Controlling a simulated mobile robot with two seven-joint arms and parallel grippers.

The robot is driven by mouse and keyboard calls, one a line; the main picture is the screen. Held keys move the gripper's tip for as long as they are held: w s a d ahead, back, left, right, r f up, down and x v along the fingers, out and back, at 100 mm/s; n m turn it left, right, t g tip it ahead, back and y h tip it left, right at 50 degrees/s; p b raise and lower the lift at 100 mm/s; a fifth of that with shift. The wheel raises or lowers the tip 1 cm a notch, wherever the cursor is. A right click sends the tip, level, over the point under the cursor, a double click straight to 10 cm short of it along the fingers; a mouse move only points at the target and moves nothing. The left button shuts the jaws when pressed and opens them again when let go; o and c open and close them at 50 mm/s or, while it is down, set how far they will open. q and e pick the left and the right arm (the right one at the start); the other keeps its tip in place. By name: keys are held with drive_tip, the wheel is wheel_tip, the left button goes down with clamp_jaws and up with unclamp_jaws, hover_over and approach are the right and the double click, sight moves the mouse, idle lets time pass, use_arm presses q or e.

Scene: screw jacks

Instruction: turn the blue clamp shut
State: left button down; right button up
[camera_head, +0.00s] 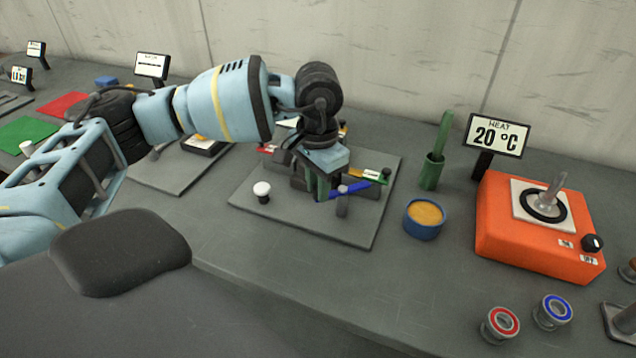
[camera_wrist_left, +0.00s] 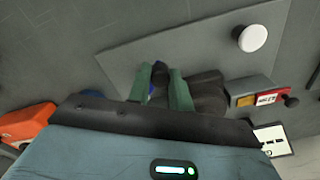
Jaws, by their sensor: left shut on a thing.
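The clamp's far end and the knob's exact turn are hidden. My right gripper is not in view.
A white-topped knob (camera_head: 262,190) stands on the plate's left. To the right are a blue cup (camera_head: 424,219), a green holder (camera_head: 433,170) and an orange heater (camera_head: 540,232) with a 20 °C sign (camera_head: 496,134). Two ringed pieces (camera_head: 500,324) (camera_head: 553,311) stand at front right.

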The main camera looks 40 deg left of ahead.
use_arm(q)
drive_tip(key=shift+d, duration=0.1)
drive_tip(key=w+d+n+p, duration=0.1)
drive_tip(key=d+n, duration=0.6)
drive_tip(key=n, duration=1.1)
drive_tip(key=shift+w+p, duration=0.35)
drive_tip(key=shift+w, duration=0.1)
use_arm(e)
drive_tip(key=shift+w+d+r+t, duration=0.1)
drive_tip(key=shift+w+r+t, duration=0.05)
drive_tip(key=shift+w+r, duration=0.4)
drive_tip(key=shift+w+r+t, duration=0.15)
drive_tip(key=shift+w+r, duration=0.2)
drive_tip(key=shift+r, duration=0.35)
use_arm(q)
drive_tip(key=shift+d+r, duration=0.1)
drive_tip(key=c, duration=1.3)
unclamp_jaws()
drive_tip(key=shift+o, duration=0.2)
